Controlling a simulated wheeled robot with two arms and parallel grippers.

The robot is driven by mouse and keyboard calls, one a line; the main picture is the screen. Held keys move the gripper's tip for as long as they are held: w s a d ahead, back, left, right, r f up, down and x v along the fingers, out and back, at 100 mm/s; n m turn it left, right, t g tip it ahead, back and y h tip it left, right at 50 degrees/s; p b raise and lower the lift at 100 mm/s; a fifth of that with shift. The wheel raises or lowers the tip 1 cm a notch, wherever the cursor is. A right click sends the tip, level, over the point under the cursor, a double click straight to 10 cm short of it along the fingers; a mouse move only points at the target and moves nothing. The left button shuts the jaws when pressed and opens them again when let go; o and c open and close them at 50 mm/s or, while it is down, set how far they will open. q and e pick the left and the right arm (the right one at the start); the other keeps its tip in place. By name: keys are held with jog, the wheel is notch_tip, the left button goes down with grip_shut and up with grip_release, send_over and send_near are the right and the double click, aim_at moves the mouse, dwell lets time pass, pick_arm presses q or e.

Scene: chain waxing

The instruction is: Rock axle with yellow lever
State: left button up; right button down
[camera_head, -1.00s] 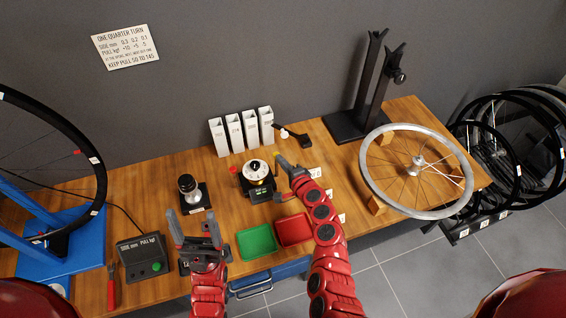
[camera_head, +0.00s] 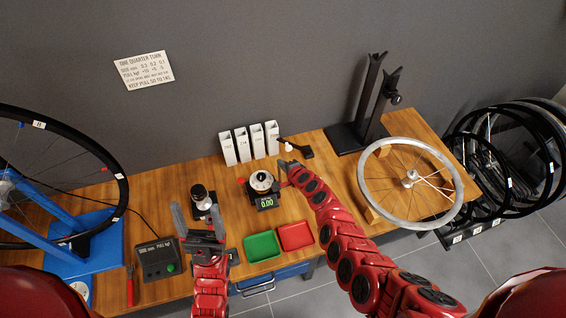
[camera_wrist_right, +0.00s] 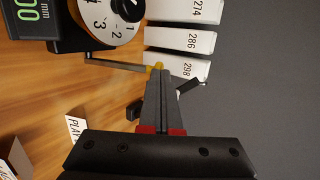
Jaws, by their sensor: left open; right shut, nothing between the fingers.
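The gauge (camera_head: 262,185) is a black unit with a white numbered dial and a green display reading 0.00. It also shows at the top left of the right wrist view (camera_wrist_right: 108,20). A thin grey lever (camera_wrist_right: 115,65) with a yellow tip (camera_wrist_right: 155,67) sticks out from its side. My right gripper (camera_head: 284,168) is shut and empty beside the gauge. In the right wrist view its closed fingertips (camera_wrist_right: 160,76) are at the yellow tip; I cannot tell if they touch. My left gripper (camera_head: 197,212) is open and empty, in front of a black-and-silver tool (camera_head: 201,197).
White numbered boxes (camera_head: 243,143) stand behind the gauge. Green (camera_head: 262,246) and red (camera_head: 296,236) trays lie in front. A spoked wheel (camera_head: 447,213) lies right, below a black stand (camera_head: 345,138). A blue wheel stand (camera_head: 95,255) and control box (camera_head: 158,259) are left.

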jog(key=shift+w+a+r+b, duration=0.1)
jog(key=shift+w+b, duration=0.5)
jog(key=shift+w, duration=0.1)
dwell(0.6)
